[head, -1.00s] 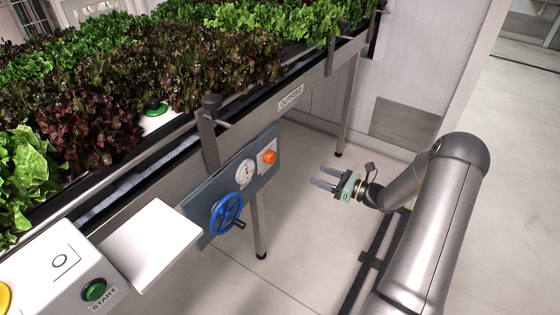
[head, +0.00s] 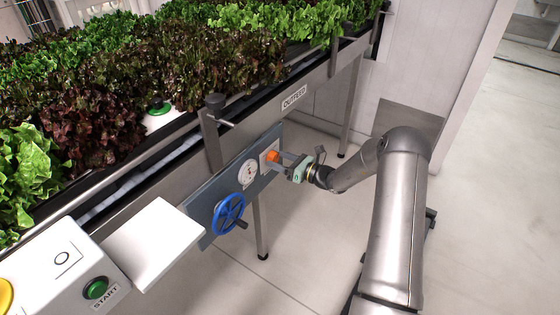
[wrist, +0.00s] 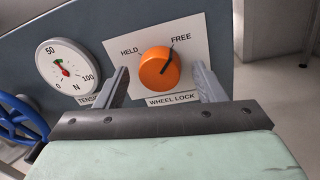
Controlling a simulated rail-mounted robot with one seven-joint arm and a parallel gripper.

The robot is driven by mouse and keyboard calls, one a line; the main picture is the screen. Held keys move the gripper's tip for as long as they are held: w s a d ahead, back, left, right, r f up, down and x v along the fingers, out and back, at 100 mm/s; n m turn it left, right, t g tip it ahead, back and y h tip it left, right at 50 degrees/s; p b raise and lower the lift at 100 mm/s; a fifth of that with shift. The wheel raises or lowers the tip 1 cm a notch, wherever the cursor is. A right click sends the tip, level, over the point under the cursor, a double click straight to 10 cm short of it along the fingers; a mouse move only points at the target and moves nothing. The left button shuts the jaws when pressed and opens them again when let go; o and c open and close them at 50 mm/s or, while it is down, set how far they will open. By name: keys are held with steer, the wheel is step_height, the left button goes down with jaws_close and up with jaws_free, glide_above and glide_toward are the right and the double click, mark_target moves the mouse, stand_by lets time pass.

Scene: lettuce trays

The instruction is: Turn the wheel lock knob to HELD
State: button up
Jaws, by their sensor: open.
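The wheel lock knob (wrist: 159,67) is orange and round, on a white plate marked HELD at upper left and FREE at upper right. Its dark pointer line aims at FREE. It also shows in the head view (head: 273,157) on the grey panel. My gripper (wrist: 160,82) is open, with one finger on the left and one on the right of the knob in the wrist view. In the head view my gripper (head: 285,162) is right at the plate. I cannot tell whether the fingers touch the knob.
A tension dial (wrist: 67,68) and a blue handwheel (head: 228,213) are left of the knob on the same panel. The conveyor with lettuce (head: 240,60) is above. A white shelf (head: 150,243) and a START button (head: 95,288) are at lower left. Floor to the right is clear.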

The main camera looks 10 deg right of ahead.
steer(key=c, duration=1)
steer(key=shift+o, duration=0.2)
